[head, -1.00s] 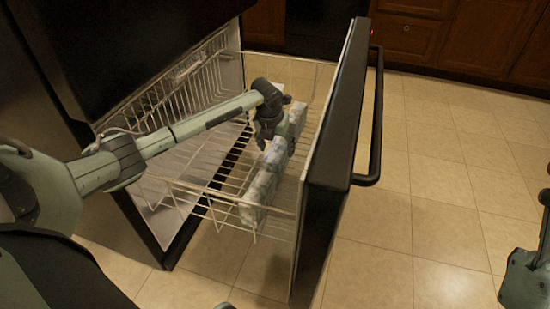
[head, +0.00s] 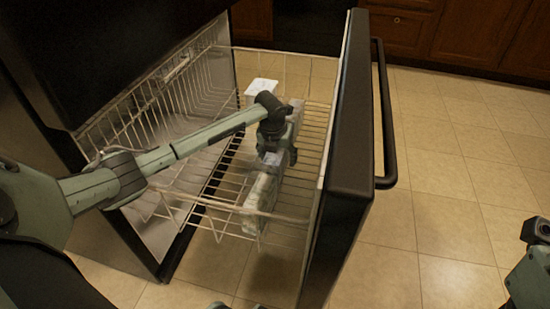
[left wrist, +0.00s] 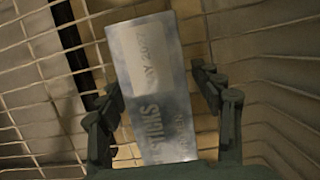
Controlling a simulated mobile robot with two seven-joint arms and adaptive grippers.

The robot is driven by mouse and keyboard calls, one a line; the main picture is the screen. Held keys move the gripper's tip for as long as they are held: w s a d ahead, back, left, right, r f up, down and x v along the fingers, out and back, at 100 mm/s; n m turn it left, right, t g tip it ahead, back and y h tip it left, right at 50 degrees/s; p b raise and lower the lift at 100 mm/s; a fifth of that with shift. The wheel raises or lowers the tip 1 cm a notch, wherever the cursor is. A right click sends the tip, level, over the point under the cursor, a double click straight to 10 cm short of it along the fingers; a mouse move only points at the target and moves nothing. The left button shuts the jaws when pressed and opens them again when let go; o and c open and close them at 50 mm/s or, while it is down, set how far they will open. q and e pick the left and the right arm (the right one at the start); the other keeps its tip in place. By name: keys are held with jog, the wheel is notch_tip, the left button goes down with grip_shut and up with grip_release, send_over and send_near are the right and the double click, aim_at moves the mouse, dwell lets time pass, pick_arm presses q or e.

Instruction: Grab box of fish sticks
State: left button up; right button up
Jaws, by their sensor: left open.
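The box of fish sticks (left wrist: 155,85) is a pale grey-white carton with the word "STICKS" on its face in the left wrist view. In the head view the box (head: 262,188) stands on edge in the wire basket, close to the drawer front. My left gripper (head: 275,155) is open over its far part, and my arm hides some of it. In the left wrist view the open fingers (left wrist: 165,108) lie on either side of the box. Whether they touch it cannot be told.
The wire basket (head: 225,215) sits in a pulled-out freezer drawer with a dark front (head: 350,130) and a bar handle (head: 385,120). A white carton (head: 262,87) stands farther back in the basket. Tiled floor (head: 440,180) is free to the right.

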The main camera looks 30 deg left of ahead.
pick_arm(q)
jog(key=c, duration=1.5)
grip_shut()
jog(key=shift+r, duration=0.15)
